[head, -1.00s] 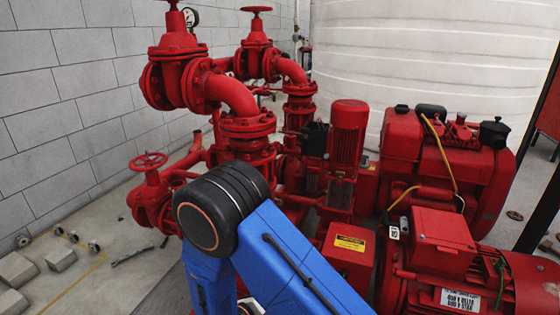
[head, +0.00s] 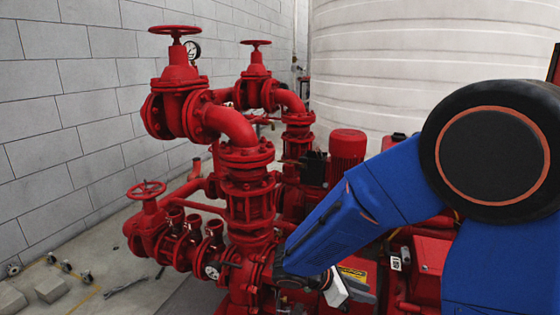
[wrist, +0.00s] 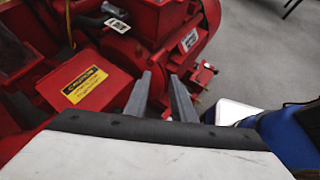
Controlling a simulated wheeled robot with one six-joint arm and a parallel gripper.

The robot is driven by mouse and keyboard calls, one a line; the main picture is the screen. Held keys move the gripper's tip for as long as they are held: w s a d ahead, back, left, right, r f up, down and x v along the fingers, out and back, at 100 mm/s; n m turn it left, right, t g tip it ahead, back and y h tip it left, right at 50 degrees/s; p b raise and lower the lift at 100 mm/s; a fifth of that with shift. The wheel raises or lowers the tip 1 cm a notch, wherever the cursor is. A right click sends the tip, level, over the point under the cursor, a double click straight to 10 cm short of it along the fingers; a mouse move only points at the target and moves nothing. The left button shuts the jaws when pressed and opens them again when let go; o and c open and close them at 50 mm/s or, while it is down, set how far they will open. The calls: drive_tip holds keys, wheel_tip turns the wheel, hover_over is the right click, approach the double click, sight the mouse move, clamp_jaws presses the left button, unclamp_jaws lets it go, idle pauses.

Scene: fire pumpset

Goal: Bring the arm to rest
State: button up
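My blue arm (head: 350,210) reaches across the right half of the head view, its big black joint at the right edge and its forearm sloping down to the left. My gripper (wrist: 160,88) shows two grey fingers standing apart in the wrist view, with nothing between them. The fingers point toward the red pump motor (wrist: 195,40) and the red box with a yellow caution label (wrist: 86,84). In the head view the wrist end is low in front of the red machinery, and the fingertips are hard to make out. I cannot tell how near the fingers are to the machinery.
Red valves and pipes (head: 230,125) fill the middle of the head view, just left of my wrist. A white ribbed tank (head: 400,60) stands behind. A grey block wall (head: 60,110) is on the left, with grey blocks (head: 50,290) on the floor.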

drive_tip(key=s+d+r+m+t+y, duration=0.1)
drive_tip(key=s+d+r+m+y, duration=0.2)
drive_tip(key=s+m, duration=0.6)
drive_tip(key=s+d+r+m+t+y, duration=0.1)
drive_tip(key=s+d+r+m+y, duration=0.2)
drive_tip(key=s+r+m+y, duration=0.5)
drive_tip(key=shift+s+r+m, duration=0.6)
drive_tip(key=shift+s+m, duration=0.4)
drive_tip(key=shift+m, duration=0.5)
